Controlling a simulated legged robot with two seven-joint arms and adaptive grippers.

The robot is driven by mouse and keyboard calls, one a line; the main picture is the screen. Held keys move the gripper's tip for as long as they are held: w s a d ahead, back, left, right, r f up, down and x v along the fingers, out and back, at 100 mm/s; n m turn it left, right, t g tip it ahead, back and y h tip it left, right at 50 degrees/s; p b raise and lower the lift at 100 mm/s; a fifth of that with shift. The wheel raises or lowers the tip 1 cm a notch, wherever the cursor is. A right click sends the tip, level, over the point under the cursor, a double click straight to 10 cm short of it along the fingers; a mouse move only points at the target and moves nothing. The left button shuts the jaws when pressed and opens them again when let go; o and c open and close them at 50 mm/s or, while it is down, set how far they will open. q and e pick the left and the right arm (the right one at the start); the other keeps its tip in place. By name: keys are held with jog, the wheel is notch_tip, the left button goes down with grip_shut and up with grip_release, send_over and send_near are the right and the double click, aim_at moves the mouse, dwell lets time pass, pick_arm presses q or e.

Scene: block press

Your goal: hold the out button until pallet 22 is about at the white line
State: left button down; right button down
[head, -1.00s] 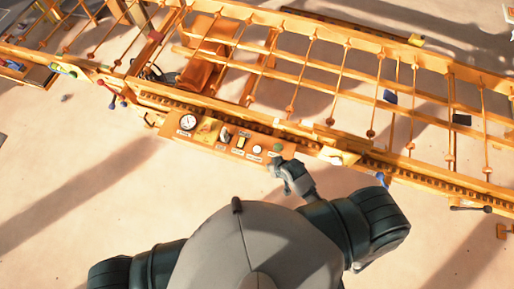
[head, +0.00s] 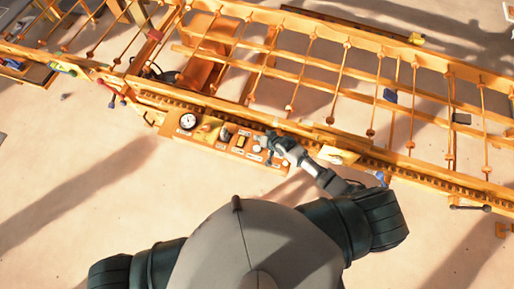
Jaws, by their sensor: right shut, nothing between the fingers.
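The orange control panel (head: 215,142) is fixed along the near side of the conveyor frame. It carries a round gauge (head: 187,121), a dark switch (head: 224,134), a yellow part (head: 241,141) and a pale button (head: 257,149). Their labels are too small to read. My right gripper (head: 268,140) is shut and empty over the panel's right end. It covers the spot of a green button there; I cannot tell whether it touches it. My left gripper is out of view. I cannot make out pallet 22 or the white line.
The orange roller conveyor (head: 330,62) runs across the top, with thin rollers and open gaps. A yellow and white plate (head: 338,155) sits on its near rail, close to my right forearm. A blue part (head: 381,178) stands farther right. The floor in front is clear.

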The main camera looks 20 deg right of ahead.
jog(key=f+b, duration=0.1)
jog(key=b, duration=0.6)
send_over(258, 149)
jog(key=f, duration=0.6)
jog(key=shift+w+d, duration=0.1)
jog(key=shift+d, duration=0.1)
jog(key=shift+f+b, duration=0.35)
jog(key=shift+f, duration=0.55)
jog(key=shift+a, duration=0.15)
jog(key=shift+f, duration=0.15)
jog(key=shift+f, duration=0.2)
